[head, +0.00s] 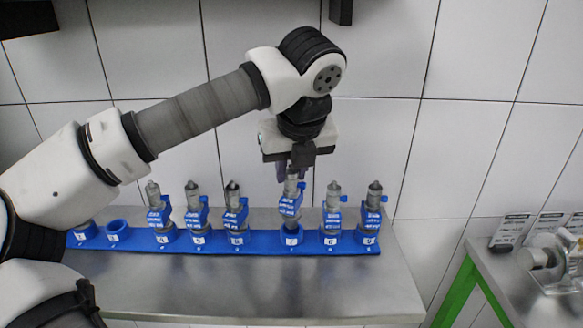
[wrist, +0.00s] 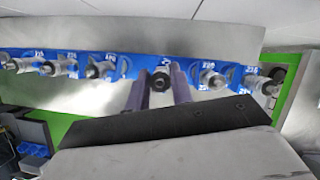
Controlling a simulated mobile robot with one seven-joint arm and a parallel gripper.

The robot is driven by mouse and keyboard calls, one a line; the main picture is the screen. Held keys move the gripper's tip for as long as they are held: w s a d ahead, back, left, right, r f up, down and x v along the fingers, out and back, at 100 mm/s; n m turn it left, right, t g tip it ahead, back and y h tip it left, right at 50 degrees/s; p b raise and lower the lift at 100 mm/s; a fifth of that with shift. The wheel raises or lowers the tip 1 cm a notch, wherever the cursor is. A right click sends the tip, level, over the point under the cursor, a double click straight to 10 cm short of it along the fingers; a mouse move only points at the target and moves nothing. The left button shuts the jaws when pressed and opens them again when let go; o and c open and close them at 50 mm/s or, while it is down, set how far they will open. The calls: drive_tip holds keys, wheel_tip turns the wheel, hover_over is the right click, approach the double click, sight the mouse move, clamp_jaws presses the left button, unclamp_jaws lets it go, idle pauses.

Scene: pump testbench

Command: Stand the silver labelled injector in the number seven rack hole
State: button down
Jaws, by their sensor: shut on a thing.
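The silver injector (head: 291,203) with a blue label is held by its top in my gripper (head: 293,170). It is roughly upright, directly over the number seven hole (head: 291,236) of the blue rack (head: 265,248). Its lower end meets the ring of that hole, and it sits a little higher than its neighbours; I cannot tell how deep it is in. In the wrist view the two purple fingers of my gripper (wrist: 160,90) are on either side of the injector's round top (wrist: 160,79).
Similar injectors stand close by on both sides, such as one at the left (head: 236,208) and one at the right (head: 332,210). Empty rings (head: 118,232) show at the rack's left end. The steel table (head: 250,290) is bare in front; a tiled wall is behind.

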drive_tip(key=shift+f+b, duration=1.6)
drive_tip(key=shift+b, duration=0.1)
idle(0.4)
drive_tip(key=c, duration=1.1)
unclamp_jaws()
drive_tip(key=shift+c, duration=0.2)
drive_tip(key=v, duration=1.4)
drive_tip(key=shift+b, duration=0.3)
drive_tip(key=shift+a+f, duration=0.1)
